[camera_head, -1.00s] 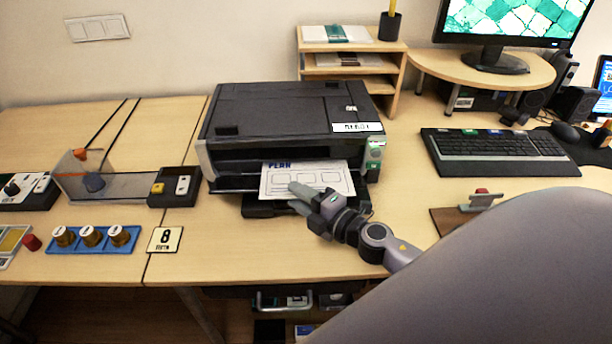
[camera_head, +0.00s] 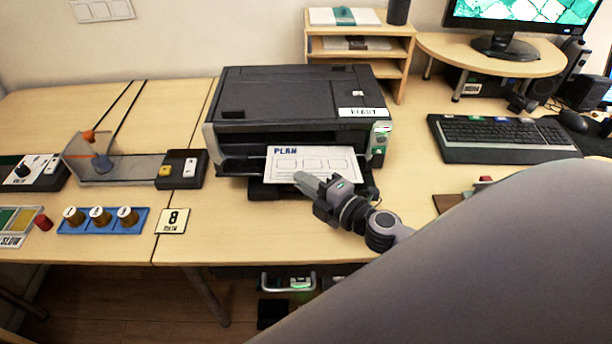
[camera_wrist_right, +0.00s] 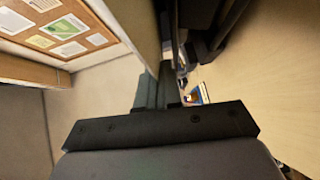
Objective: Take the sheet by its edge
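A white sheet (camera_head: 300,162) headed PLAN, with printed boxes, lies in the front opening of the black printer (camera_head: 285,95). Its front edge faces me. My right gripper (camera_head: 307,181) is at the sheet's front edge, near its middle, with the fingertips pointing toward the printer. The fingers overlap the edge in the head view; I cannot tell whether they touch or grip it. In the right wrist view the fingers (camera_wrist_right: 160,92) look close together, and the sheet is not clearly visible. My left gripper is not in view.
A keyboard (camera_head: 500,138) lies right of the printer, and a wooden shelf (camera_head: 400,60) stands behind it. The table front before the printer is clear.

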